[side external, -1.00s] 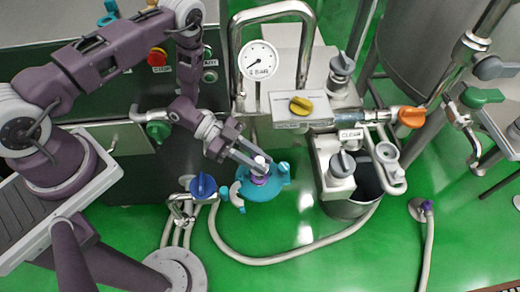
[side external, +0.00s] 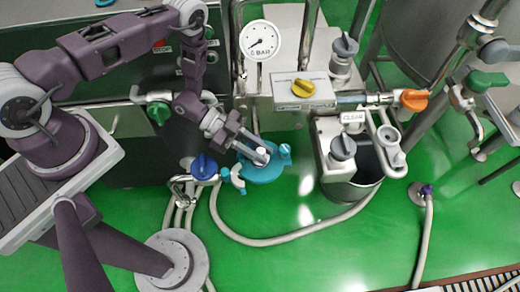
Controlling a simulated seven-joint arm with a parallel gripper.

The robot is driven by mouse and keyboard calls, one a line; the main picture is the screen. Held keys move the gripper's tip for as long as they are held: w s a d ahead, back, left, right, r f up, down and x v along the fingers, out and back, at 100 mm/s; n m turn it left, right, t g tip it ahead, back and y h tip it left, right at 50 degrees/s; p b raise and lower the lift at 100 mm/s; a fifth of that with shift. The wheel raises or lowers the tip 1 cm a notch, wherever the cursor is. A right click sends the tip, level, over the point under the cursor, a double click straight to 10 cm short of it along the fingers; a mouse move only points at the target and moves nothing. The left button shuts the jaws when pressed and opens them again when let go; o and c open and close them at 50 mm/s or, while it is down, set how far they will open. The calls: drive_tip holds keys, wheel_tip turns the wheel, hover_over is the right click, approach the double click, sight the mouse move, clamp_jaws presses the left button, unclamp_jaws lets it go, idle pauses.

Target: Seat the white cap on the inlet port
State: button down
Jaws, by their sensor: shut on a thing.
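My gripper (side external: 258,152) is shut on a small white cap (side external: 263,153), with the fingers at its sides. The cap is directly over the teal round-bodied unit (side external: 264,173) on the green floor, left of centre in the side external view. The fingers and cap cover the top of this unit. Whether the cap touches it is not clear from this angle. No part is marked as the inlet port; its place cannot be told for sure.
A blue-handled valve (side external: 204,167) stands close to the left of the teal unit. A pressure gauge (side external: 259,40) and a yellow-knobbed box (side external: 300,90) are behind.

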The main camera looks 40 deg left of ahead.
drive_tip(key=shift+f, duration=0.5)
drive_tip(key=c, duration=1.2)
unclamp_jaws()
drive_tip(key=shift+f, duration=0.1)
drive_tip(key=shift+o, duration=0.2)
drive_tip(key=v, duration=0.3)
drive_tip(key=shift+a, duration=0.15)
wheel_tip(320, 180, up, 7)
drive_tip(key=shift+r, duration=0.2)
